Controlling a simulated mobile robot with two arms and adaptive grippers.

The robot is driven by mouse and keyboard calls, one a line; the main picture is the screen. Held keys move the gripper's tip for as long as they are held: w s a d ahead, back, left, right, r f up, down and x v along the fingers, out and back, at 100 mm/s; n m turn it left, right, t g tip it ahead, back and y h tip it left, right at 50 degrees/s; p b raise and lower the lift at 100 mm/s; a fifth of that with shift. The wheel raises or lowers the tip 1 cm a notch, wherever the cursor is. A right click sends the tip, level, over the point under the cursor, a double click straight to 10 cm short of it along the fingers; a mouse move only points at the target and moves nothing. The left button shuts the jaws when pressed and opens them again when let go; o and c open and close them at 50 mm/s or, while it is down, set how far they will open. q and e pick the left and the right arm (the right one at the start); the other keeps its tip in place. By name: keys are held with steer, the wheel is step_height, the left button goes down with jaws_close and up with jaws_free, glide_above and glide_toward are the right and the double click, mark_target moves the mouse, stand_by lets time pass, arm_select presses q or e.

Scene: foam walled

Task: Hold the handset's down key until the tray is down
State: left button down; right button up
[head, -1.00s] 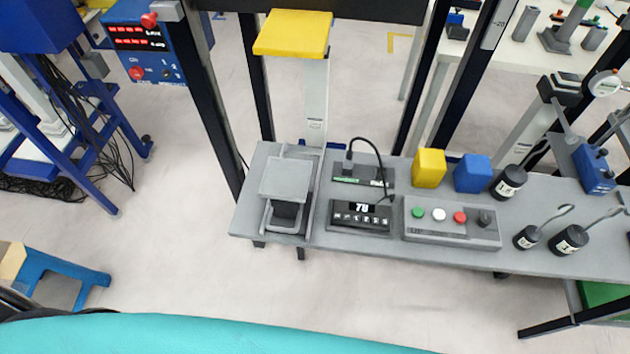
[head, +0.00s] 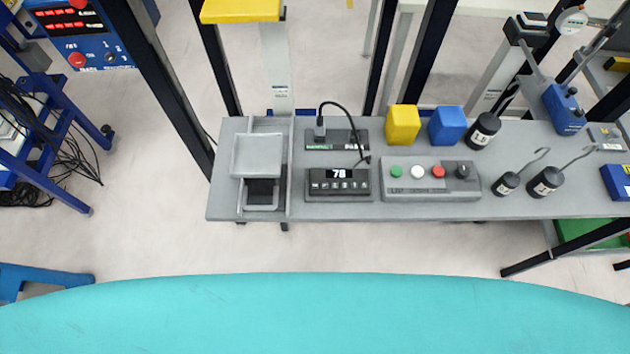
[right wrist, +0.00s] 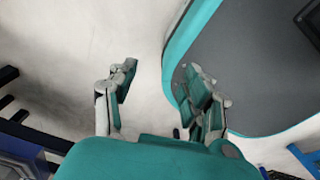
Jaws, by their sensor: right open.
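The handset (head: 338,194), a small black box with a lit display reading about 78 and a row of small keys, lies near the bench's front edge in the head view. The key markings are too small to tell which is down. The grey square tray (head: 257,155) is left of it, held above a grey frame with a dark part beneath. No gripper touches either one. My right gripper (right wrist: 158,82) is open and empty in the right wrist view, above pale floor beside a teal-rimmed grey surface. My left gripper is not in view.
The grey bench (head: 400,208) also bears a button box (head: 430,187), a black socket unit with a cable (head: 338,140), yellow (head: 403,125) and blue (head: 447,126) blocks, and black weights (head: 545,181). Dark posts rise behind. Pale floor before the bench is clear.

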steer(key=shift+a, duration=0.15)
steer(key=c, duration=0.9)
steer(key=shift+s+a, duration=0.15)
jaws_close()
steer(key=shift+s+d, duration=0.1)
steer(key=shift+d, duration=0.15)
